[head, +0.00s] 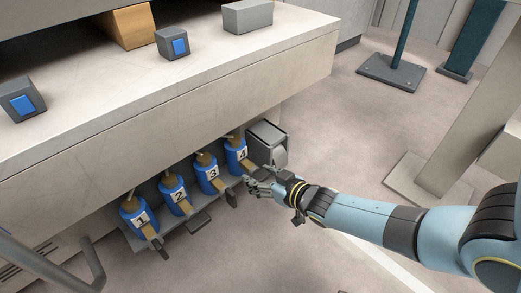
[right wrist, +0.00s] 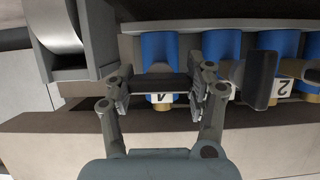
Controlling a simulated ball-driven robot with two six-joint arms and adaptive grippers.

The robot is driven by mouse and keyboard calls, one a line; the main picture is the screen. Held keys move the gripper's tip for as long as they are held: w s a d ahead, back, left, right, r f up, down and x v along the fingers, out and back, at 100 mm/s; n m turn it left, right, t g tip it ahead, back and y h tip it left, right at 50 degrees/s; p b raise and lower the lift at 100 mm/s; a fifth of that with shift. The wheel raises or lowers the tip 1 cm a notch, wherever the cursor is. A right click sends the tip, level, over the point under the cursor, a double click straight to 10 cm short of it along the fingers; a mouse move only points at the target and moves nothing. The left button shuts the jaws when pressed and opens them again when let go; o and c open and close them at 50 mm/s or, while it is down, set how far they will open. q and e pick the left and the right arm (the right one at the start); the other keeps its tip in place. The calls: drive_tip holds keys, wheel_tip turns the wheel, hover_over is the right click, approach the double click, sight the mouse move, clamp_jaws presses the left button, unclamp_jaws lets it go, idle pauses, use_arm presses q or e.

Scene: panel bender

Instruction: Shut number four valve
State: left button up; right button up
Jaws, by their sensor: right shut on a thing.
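Blue number four valve (head: 236,154) is the rightmost in a row under the bench, its white label showing a 4. My right gripper (head: 256,184) is at its front. In the right wrist view the same valve (right wrist: 160,53) stands behind the fingers. There my right gripper (right wrist: 157,90) is shut on its dark handle, which lies crosswise between the fingers and partly hides the label. In the head view the hand hides this handle. My left gripper is in neither view.
Valves number three (head: 207,172), two (head: 174,193) and one (head: 137,216) stand to the left, with dark levers in front. A grey box (head: 267,143) sits close right of valve four. The bench (head: 180,100) overhangs the row.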

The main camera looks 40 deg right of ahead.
drive_tip(key=shift+s, duration=0.1)
drive_tip(key=o, duration=1.2)
drive_tip(key=v, duration=1.2)
